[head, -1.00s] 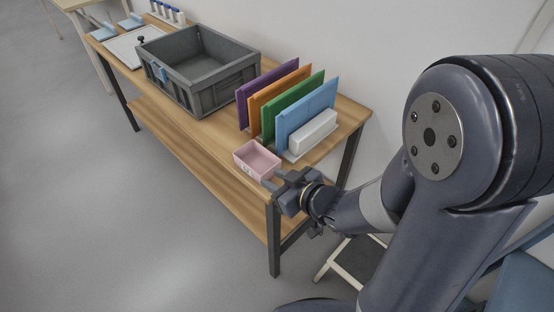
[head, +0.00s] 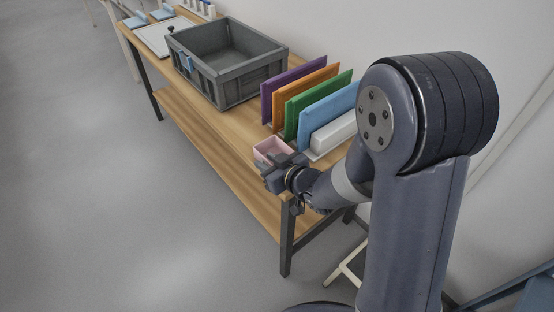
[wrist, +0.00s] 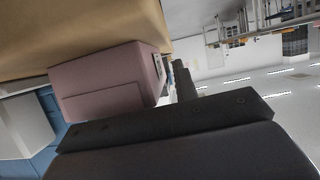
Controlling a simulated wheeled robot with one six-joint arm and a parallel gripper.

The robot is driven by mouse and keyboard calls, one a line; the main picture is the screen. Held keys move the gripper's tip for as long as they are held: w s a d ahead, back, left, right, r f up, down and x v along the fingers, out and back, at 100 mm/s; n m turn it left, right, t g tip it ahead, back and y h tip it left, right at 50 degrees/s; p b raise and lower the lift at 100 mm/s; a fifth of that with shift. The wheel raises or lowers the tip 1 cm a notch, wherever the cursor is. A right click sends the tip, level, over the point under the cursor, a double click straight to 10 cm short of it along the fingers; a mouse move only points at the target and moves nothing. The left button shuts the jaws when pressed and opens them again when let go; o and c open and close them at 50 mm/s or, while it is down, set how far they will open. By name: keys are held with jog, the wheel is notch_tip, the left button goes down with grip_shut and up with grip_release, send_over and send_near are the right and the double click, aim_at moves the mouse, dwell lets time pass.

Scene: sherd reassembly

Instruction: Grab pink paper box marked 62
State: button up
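The pink paper box (head: 272,147) sits open-topped near the front corner of the wooden table, partly covered by my gripper in the head view. The wrist view shows the pink box (wrist: 108,75) upside down in the picture, with a small label on its right side, too small to read. My gripper (head: 268,166) is at the box's near side. In the wrist view one dark finger (wrist: 184,82) stands beside the labelled side. I cannot tell whether it touches. The other finger is not distinguishable, so the grip is unclear.
On the table (head: 205,118), purple, orange, green and blue panels (head: 325,112) stand behind the box, with a white block (head: 335,133) beside the blue one. A grey crate (head: 226,65) stands further left. The floor in front is clear.

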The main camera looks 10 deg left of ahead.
jog(key=shift+c, duration=0.6)
grip_shut()
jog(key=shift+r, duration=0.15)
